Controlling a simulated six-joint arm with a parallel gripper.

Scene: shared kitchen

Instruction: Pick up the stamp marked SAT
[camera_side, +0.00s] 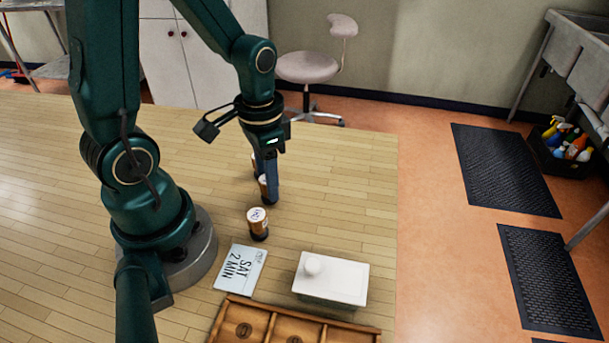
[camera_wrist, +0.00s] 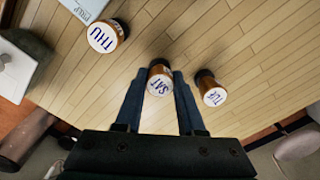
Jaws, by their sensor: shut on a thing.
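The stamp marked SAT (camera_wrist: 160,82) has a white round top and a brown body. It sits between the two fingers of my gripper (camera_wrist: 158,90) in the wrist view, and the gripper is shut on it. In the side view my gripper (camera_side: 267,178) points down over the table, and its fingers mostly cover the stamp. Whether the stamp's foot touches the table is unclear. The stamp marked THU (camera_wrist: 103,36) stands apart; it also shows in the side view (camera_side: 257,218). A third stamp (camera_wrist: 213,95), its label hard to read, stands right of the fingers.
A wooden compartment tray (camera_side: 265,322) is at the front edge. The table's right side is clear.

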